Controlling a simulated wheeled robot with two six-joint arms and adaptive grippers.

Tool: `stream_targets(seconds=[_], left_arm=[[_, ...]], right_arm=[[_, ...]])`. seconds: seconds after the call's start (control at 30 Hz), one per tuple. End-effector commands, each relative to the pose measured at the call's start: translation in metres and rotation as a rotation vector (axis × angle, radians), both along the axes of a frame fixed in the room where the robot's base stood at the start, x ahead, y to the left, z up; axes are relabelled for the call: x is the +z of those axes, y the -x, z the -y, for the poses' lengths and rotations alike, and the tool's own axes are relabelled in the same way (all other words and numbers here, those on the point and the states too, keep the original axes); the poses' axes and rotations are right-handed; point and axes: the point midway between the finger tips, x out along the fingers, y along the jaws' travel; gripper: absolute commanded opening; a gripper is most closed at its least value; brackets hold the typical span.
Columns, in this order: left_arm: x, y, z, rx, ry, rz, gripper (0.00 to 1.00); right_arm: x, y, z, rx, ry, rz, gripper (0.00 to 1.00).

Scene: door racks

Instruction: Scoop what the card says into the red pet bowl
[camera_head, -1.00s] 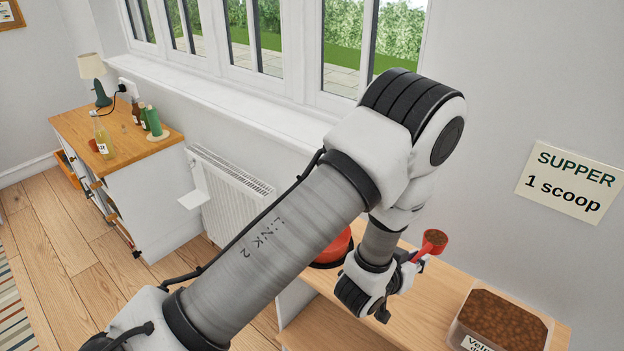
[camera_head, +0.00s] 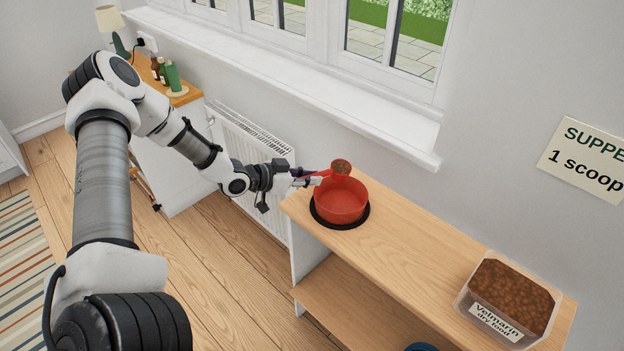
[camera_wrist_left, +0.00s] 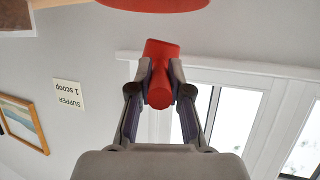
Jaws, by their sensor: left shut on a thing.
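The card (camera_head: 590,160) on the wall reads "SUPPER 1 scoop", its right edge cut off in the head view. The red pet bowl (camera_head: 341,203) stands on a black round mat at the left end of the wooden shelf unit. My left gripper (camera_head: 312,181) is shut on the handle of the red scoop (camera_head: 341,168). The scoop's cup is filled with brown kibble and is held upright above the bowl's far rim. The red handle also shows between the fingers in the left wrist view (camera_wrist_left: 160,75). My right gripper is not in view.
The top between tub and bowl is clear. A window sill (camera_head: 300,90) and a radiator (camera_head: 245,150) are behind.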

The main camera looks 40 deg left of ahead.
Motion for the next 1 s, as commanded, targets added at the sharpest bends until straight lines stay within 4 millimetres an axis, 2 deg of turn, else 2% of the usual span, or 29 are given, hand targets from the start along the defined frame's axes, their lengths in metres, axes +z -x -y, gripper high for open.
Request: stream_targets(seconds=[0.27,0.4,0.57,0.7,1.0], left_arm=[[-0.004,-0.009,-0.021,-0.004,-0.295,0.108,0.0],[-0.009,-0.009,-0.02,-0.015,-0.5,0.186,0.0],[-0.017,-0.011,-0.022,-0.028,-0.772,0.289,0.0],[-0.019,-0.009,-0.016,-0.043,-0.953,0.364,0.0],[-0.023,-0.006,-0.007,-0.065,-1.23,0.474,0.0]], right_arm=[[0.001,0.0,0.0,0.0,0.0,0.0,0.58],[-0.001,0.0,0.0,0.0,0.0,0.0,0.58],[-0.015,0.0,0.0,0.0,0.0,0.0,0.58],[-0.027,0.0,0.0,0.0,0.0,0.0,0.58],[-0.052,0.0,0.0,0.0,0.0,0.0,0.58]])
